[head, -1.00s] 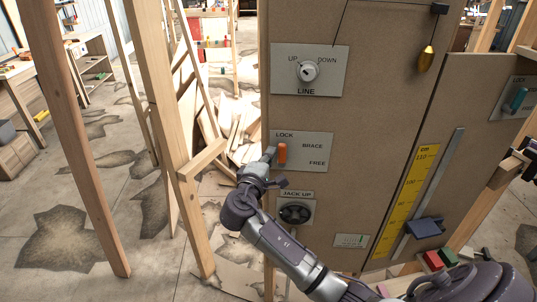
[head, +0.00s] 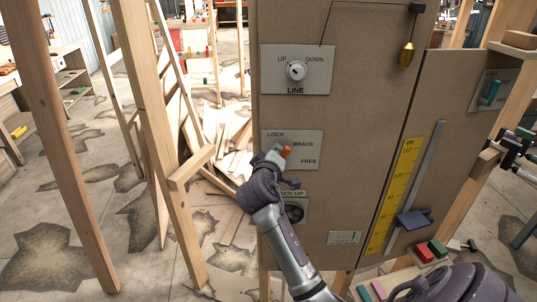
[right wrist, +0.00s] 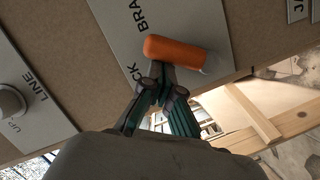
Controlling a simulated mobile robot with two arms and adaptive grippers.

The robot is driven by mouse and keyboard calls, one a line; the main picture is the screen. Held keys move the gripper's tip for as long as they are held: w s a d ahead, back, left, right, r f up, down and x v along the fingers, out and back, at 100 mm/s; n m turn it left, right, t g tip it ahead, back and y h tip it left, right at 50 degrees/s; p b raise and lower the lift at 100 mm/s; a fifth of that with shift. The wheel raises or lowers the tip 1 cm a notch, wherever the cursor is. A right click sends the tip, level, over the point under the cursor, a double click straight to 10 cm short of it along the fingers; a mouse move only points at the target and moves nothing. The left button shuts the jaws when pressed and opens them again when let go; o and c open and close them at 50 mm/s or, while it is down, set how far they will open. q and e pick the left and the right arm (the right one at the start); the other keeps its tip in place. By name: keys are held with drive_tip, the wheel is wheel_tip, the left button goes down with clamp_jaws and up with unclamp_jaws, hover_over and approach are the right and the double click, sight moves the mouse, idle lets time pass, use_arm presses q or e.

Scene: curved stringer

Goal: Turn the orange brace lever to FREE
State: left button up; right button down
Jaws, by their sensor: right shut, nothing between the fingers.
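The orange brace lever (head: 287,150) is on a light plate (head: 308,137) marked LOCK, BRACE and FREE. In the right wrist view the lever (right wrist: 176,53) is a rounded orange bar just past my fingertips. My right gripper (head: 273,154) is at the lever's left side and partly covers it. Its fingers (right wrist: 163,88) are shut with nothing between them, and the tips appear to be against the lever. My left gripper is not in view.
Above is the LINE knob (head: 296,70). Below, my arm partly hides the JACK UP knob (head: 294,209). A yellow scale (head: 395,195) with a blue slider (head: 414,219) is to the right. Wooden posts (head: 160,150) stand left of the panel.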

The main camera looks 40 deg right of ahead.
sight(288, 154)
drive_tip(key=shift+s+d+m, duration=0.3)
drive_tip(key=shift+m, duration=0.5)
drive_tip(key=m, duration=0.1)
drive_tip(key=s+d+m+y, duration=0.1)
drive_tip(key=f+m+y, duration=0.1)
drive_tip(key=m, duration=0.1)
drive_tip(key=shift+s+d+f+t+p, duration=0.1)
drive_tip(key=shift+s+d+t+p, duration=0.15)
drive_tip(key=shift+d+t+p, duration=0.15)
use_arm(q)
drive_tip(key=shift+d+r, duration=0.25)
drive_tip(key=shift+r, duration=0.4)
use_arm(e)
drive_tip(key=shift+s+d+f+m+t+y, duration=0.2)
drive_tip(key=shift+f+m, duration=0.15)
drive_tip(key=shift+m, duration=0.4)
drive_tip(key=shift+s+d+f+m+t+y, duration=0.1)
drive_tip(key=shift+d+f+m+y, duration=0.15)
drive_tip(key=shift+m, duration=0.5)
use_arm(q)
drive_tip(key=shift+p, duration=0.3)
use_arm(e)
drive_tip(key=shift+f, duration=0.1)
